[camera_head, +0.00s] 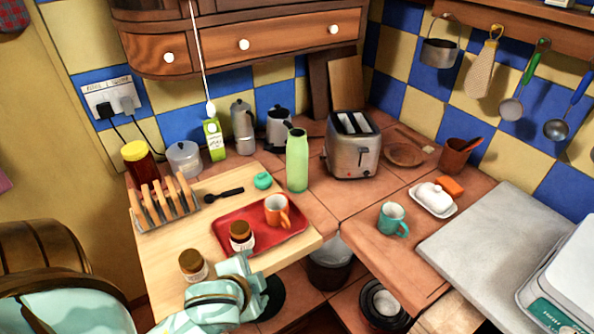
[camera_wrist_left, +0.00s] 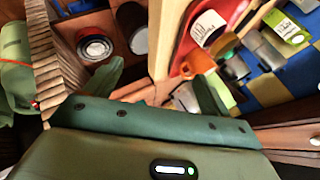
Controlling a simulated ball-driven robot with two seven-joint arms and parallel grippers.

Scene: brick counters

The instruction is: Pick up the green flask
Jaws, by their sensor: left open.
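The green flask (camera_head: 297,162) stands upright on the counter in the head view, between the wooden board and the toaster. In the left wrist view a light green patch (camera_wrist_left: 224,92), probably the flask, shows partly hidden behind one finger. My left gripper (camera_head: 246,272) is low in the head view, over the board's front edge, well in front of the flask and apart from it. In the left wrist view my left gripper (camera_wrist_left: 158,88) has its fingers spread with nothing between them. My right gripper is not in view.
A red tray (camera_head: 222,232) with an orange mug (camera_head: 277,210) and a jar (camera_head: 241,236) lies between my left gripper and the flask. The toaster (camera_head: 352,152) stands right of the flask; a kettle (camera_head: 279,128) stands behind it. A teal mug (camera_head: 392,219) is at right.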

